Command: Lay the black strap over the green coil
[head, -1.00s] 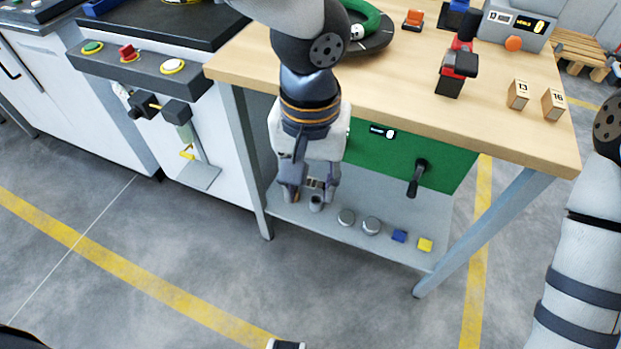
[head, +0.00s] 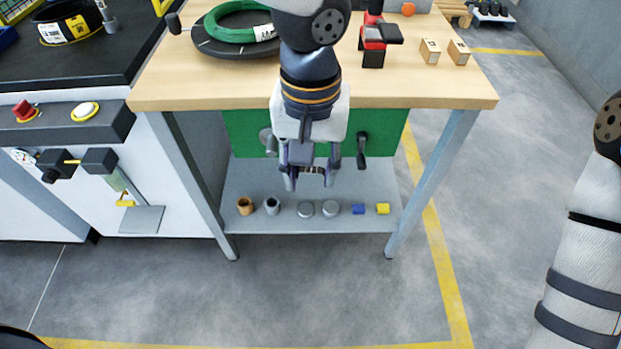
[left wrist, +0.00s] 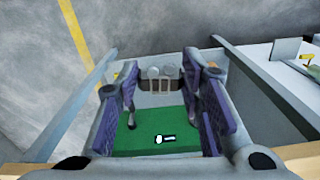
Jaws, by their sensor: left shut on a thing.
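The green coil (head: 215,24) lies on a dark round turntable (head: 207,44) at the back left of the wooden table, partly hidden behind my left arm. It has a white label. My left gripper (head: 309,178) points down in front of the table, apart from the coil. I cannot make out a black strap. The left gripper also shows in the left wrist view (left wrist: 170,90). My right arm is at the right edge of the head view; its gripper is out of sight.
The wooden tabletop (head: 200,92) holds a red and black tool (head: 374,40) and two numbered blocks (head: 430,50). Under it are a green panel (head: 240,130) and a grey shelf (head: 340,215) with several small items. A dark-topped bench (head: 70,68) stands left. Floor in front is clear.

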